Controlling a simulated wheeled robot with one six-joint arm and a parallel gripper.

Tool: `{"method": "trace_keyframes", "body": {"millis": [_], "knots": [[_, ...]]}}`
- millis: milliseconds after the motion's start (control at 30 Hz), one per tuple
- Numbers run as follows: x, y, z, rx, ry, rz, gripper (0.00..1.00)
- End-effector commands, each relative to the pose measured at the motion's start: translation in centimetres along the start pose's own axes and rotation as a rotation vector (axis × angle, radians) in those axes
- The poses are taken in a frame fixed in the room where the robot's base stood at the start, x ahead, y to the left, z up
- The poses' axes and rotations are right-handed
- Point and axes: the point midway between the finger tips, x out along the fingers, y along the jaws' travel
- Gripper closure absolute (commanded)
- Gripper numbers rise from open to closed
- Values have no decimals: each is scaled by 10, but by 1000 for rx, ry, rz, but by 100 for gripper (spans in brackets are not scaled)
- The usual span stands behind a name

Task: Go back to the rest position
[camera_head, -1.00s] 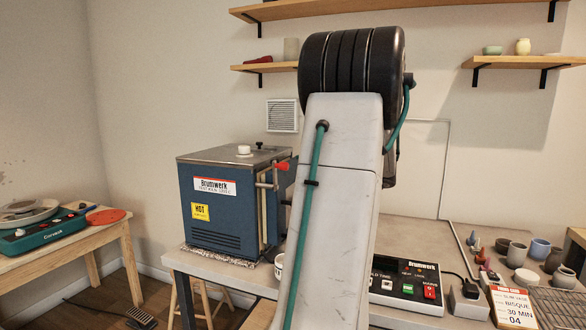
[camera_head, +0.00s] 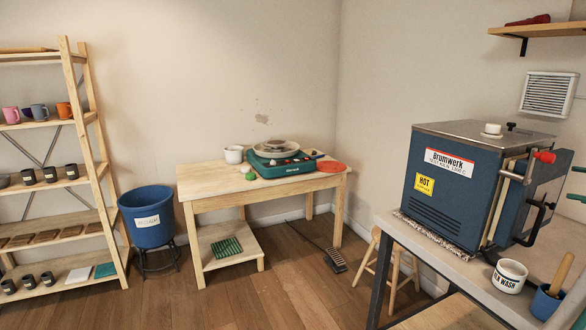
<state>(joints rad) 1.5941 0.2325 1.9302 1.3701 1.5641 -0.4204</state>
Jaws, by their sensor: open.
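My gripper is not in view in the current head view. Only small dark and teal parts, perhaps of my arm, show at the right edge. The blue kiln (camera_head: 447,185) stands on the grey worktable (camera_head: 408,232) at the right, with a red-knobbed lever and a black handle on its right side. A pale strip shows along its door edge; I cannot tell whether the door is fully shut. A white wash jar (camera_head: 509,276) and a blue pot with a wooden handle (camera_head: 547,301) stand in front of it.
A wooden table (camera_head: 213,180) with a teal pottery wheel (camera_head: 287,166) stands at the back. A blue bucket (camera_head: 148,222), a shelf rack (camera_head: 92,160) and a stool (camera_head: 398,258) stand around. A foot pedal (camera_head: 335,260) lies on the floor. The wooden floor (camera_head: 300,300) in front is mostly clear.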

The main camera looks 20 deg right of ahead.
Motion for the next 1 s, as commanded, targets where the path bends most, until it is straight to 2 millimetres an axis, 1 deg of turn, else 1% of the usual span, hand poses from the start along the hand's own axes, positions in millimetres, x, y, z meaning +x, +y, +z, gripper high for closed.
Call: {"method": "trace_keyframes", "body": {"millis": [33,67,100,167,200,267,300,367,400,467,500,567,600,700,800,900,1000], "knots": [[1,17,10,39,-11,63,57],[5,26,18,56,-24,110,57],[13,36,33,72,-48,172,57],[27,48,55,84,-88,264,57],[36,56,71,87,-118,325,57],[50,66,97,80,-162,416,57],[59,73,116,67,-196,482,57],[71,83,146,40,-245,581,57],[78,90,166,14,-278,648,57],[86,100,198,-36,-329,750,57],[90,107,218,-80,-361,817,57],[94,117,248,-151,-408,911,57],[94,123,266,-204,-435,970,57],[92,137,307,-352,-499,1095,57],[85,148,341,-515,-553,1192,57],[77,157,369,-690,-601,1258,57],[69,165,393,-871,-648,1293,57]]}}
